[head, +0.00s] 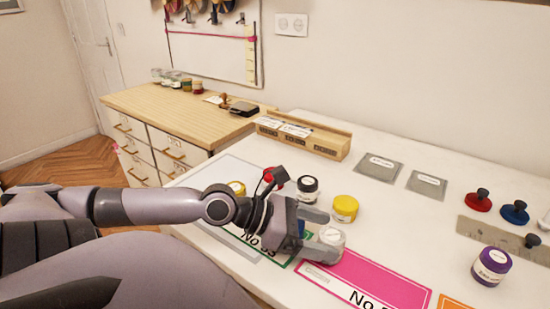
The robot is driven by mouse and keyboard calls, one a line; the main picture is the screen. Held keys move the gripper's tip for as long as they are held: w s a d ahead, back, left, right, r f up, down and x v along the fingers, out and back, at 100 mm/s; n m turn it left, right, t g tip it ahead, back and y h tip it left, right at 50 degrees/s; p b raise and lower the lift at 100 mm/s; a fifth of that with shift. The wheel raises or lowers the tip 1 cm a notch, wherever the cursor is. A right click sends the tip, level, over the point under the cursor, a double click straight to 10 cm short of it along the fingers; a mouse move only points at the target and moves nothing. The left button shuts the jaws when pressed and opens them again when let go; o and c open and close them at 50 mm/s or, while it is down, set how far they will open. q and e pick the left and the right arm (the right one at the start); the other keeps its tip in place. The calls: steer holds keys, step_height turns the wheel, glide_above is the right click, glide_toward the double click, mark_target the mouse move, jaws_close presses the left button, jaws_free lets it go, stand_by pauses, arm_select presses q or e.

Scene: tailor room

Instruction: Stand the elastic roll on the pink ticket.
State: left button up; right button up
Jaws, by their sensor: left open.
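The pink ticket (372,284) lies flat on the white table at the lower right, its top bare apart from print and a small pale label. A whitish roll (331,238), which may be the elastic roll though I cannot read its label, stands upright near the pink ticket's left end. My left gripper (325,235) is open, with one finger on the far side of this roll and one on the near side. The near finger hides the roll's base, so I cannot tell exactly what it rests on. A green-edged ticket (285,263) lies partly under my gripper. My right gripper is out of view.
Yellow (345,208), black-lidded (307,188) and red (275,178) jars stand behind my gripper. A purple jar (491,266) stands at right. Grey plates (380,168), a ruler (505,238) and a wooden box (304,138) lie farther back. The table's centre right is clear.

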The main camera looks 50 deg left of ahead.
arm_select(q)
steer(key=shift+p+v, duration=1.1)
steer(key=shift+v, duration=3.4)
steer(key=shift+s+a, duration=0.1)
